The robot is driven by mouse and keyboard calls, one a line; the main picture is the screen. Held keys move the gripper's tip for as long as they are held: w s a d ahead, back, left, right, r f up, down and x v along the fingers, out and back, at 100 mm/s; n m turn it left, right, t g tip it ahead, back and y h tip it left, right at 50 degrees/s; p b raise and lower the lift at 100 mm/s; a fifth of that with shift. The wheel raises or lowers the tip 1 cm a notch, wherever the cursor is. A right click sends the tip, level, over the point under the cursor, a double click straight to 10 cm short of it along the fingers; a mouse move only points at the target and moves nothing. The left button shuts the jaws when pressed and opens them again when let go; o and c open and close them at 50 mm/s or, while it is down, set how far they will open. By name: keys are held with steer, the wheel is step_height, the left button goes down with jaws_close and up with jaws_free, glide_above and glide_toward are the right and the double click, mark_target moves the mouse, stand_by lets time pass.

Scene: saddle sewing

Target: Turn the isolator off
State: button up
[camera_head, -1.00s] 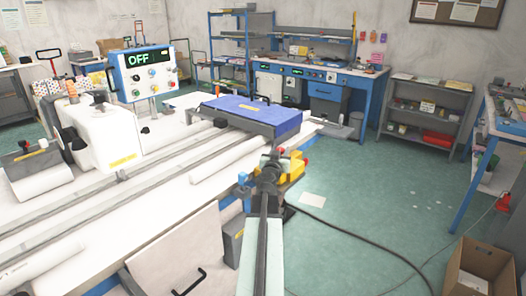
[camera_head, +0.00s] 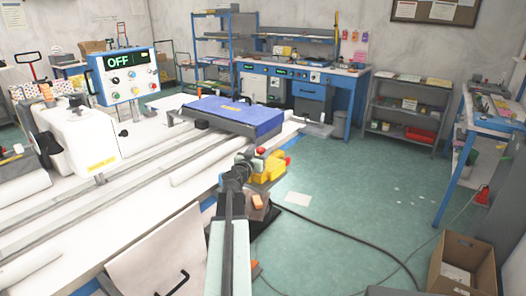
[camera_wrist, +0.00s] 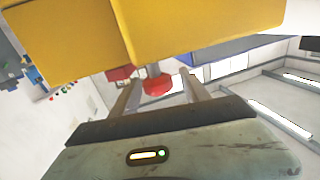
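A yellow box (camera_head: 270,168) with red parts, which looks like the isolator, sits at the near right corner of the white machine table. A red knob (camera_wrist: 157,86) shows under its yellow body (camera_wrist: 190,25) in the wrist view. My gripper (camera_wrist: 162,82) is open, with its two grey fingers apart on either side of the knob. I cannot tell whether a finger touches it. In the head view my arm reaches up to the box's left side, and its end hides part of it. A control panel (camera_head: 127,77) at the left shows OFF.
The white table (camera_head: 150,205) carries rails, a white machine head (camera_head: 78,140) and a blue pad (camera_head: 233,115). A dark cable crosses the green floor. A cardboard box (camera_head: 463,268) stands at the lower right. The floor between is mostly clear.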

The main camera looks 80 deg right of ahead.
steer(key=shift+s, duration=0.2)
steer(key=shift+a, duration=0.15)
steer(key=a, duration=0.5)
steer(key=w+a, duration=0.1)
steer(key=a, duration=0.1)
steer(key=shift+a, duration=0.3)
